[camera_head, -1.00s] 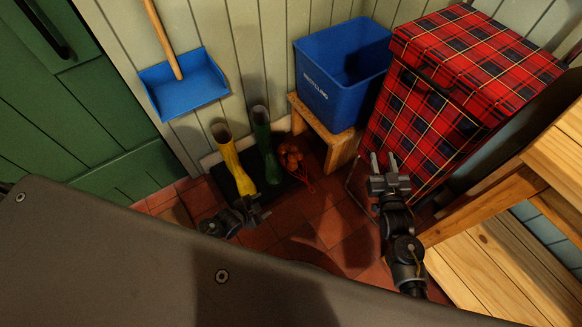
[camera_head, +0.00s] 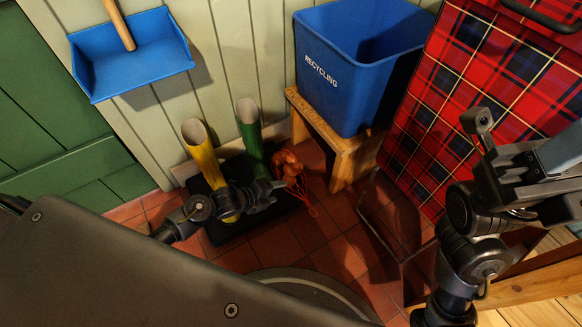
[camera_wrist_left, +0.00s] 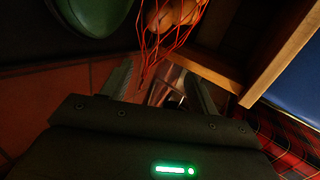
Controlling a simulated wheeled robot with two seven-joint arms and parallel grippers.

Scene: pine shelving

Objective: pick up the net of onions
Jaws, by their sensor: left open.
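The net of onions (camera_head: 290,165), orange-red mesh with a trailing loop, lies on the floor beside the green boot, at the right end of the dark boot tray (camera_head: 217,230). My left gripper (camera_head: 277,187) is open just in front of the net, close to it. In the left wrist view the net (camera_wrist_left: 172,22) hangs into the top middle, beyond the open fingers (camera_wrist_left: 158,72), with onions showing through the mesh. Nothing is between the fingers except perhaps strands of mesh; contact cannot be told. My right gripper (camera_head: 487,135) is raised at the right, and its jaw opening is unclear.
A yellow boot (camera_head: 203,158) and a green boot (camera_head: 252,140) stand left of the net. A wooden stool (camera_head: 345,150) bearing a blue recycling bin (camera_head: 345,90) stands close on its right. A tartan trolley bag (camera_head: 440,110) is farther right. Tiled floor in front is open.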

